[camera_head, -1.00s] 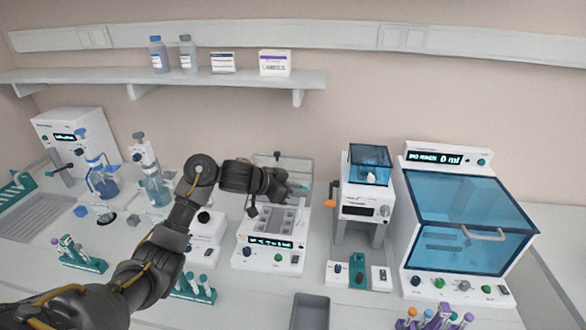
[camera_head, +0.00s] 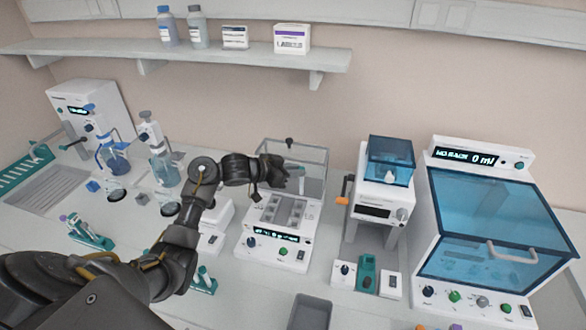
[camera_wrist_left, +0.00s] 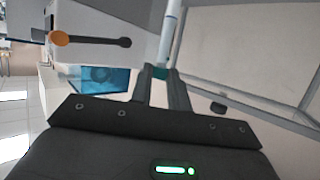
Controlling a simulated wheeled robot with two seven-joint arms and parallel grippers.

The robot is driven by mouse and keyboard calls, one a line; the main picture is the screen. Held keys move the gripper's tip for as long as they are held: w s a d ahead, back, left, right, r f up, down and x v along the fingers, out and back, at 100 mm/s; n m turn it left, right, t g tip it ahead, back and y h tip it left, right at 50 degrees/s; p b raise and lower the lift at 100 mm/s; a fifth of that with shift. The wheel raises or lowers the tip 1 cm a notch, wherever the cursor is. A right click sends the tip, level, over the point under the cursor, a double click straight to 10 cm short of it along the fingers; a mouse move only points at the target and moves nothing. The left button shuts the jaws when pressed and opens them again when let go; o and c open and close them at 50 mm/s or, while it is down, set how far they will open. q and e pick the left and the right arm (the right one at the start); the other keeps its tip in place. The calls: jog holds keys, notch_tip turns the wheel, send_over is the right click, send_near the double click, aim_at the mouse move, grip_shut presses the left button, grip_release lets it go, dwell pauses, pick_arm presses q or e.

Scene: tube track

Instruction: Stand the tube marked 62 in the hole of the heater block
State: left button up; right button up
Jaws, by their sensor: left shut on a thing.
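The heater block (camera_head: 263,239) is a white unit with a lit display, knobs and grey wells on top; its clear lid (camera_head: 309,157) stands raised at the back. My left gripper (camera_head: 285,176) is above the rear of the block, close to the raised lid. In the left wrist view the gripper (camera_wrist_left: 163,80) is shut on a tube (camera_wrist_left: 167,38) at its teal cap, and the pale body extends away from the fingers. No number can be read on the tube. The holes are too small to tell apart clearly. My right gripper is not in view.
A device with a blue hopper (camera_head: 391,160) and orange handle stands to the right, beside a large blue-windowed cabinet (camera_head: 480,220). A tube rack (camera_head: 88,236) stands at the left. A grey tray (camera_head: 311,312) lies in front. A shelf (camera_head: 190,62) runs above.

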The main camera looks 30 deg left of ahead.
pick_arm(q)
notch_tip(320, 180, down, 4)
jog(key=b, duration=0.2)
jog(key=shift+b, duration=0.4)
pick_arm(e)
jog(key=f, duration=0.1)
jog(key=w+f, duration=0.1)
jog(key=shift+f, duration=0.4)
pick_arm(q)
jog(key=shift+s+a+r, duration=0.1)
jog(key=shift+s+p, duration=0.1)
jog(key=shift+p, duration=0.3)
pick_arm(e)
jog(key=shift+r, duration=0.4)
pick_arm(q)
jog(key=shift+f, duration=0.2)
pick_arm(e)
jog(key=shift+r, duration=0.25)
pick_arm(q)
jog(key=shift+f+p, duration=0.25)
jog(key=shift+p, duration=0.1)
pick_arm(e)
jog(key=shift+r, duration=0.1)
pick_arm(q)
jog(key=shift+f, duration=0.3)
jog(key=shift+f, duration=0.3)
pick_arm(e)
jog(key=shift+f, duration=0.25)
